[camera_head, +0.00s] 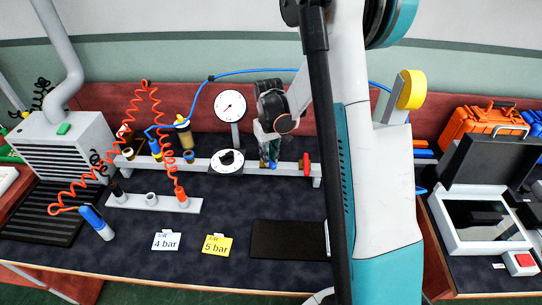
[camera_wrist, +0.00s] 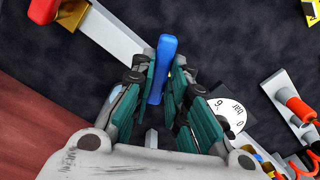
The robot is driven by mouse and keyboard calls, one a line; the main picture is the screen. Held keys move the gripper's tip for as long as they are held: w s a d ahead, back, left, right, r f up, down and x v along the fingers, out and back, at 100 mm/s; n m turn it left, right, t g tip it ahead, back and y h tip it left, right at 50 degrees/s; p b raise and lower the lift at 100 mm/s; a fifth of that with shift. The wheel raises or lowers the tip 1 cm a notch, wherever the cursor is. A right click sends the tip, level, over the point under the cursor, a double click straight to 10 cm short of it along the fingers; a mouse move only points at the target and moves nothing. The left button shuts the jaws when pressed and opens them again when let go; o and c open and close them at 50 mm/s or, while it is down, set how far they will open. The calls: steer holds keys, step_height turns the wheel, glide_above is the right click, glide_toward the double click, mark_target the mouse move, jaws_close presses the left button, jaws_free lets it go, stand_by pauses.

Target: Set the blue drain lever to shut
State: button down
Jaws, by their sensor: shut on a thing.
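The blue drain lever (camera_wrist: 166,52) shows in the wrist view as a smooth blue handle. It lies lengthwise between the two teal finger pads of my gripper (camera_wrist: 160,76). My gripper is shut on it, and the lever's far end sticks out past the fingertips. In the head view my gripper (camera_head: 268,150) points down at the white rail, left of the red lever (camera_head: 306,164). There the fingers hide most of the blue lever. The lever's pivot is hidden in both views, so I cannot tell its exact setting.
The black-and-white dial (camera_head: 226,165) sits close left of my gripper, with a round gauge (camera_head: 230,105) behind. Coiled red hoses (camera_head: 85,192) hang at left. The yellow 5 bar card (camera_head: 217,244) and a black mat (camera_head: 290,240) lie in front.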

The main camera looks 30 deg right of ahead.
steer(key=m, duration=0.2)
steer(key=a+m, duration=0.1)
steer(key=m, duration=0.2)
steer(key=shift+w+a+m+b, duration=0.2)
steer(key=shift+m+b, duration=0.1)
steer(key=shift+b, duration=0.05)
stand_by(0.3)
steer(key=c, duration=1.6)
jaws_free()
steer(key=shift+o, duration=0.2)
step_height(320, 180, up, 12)
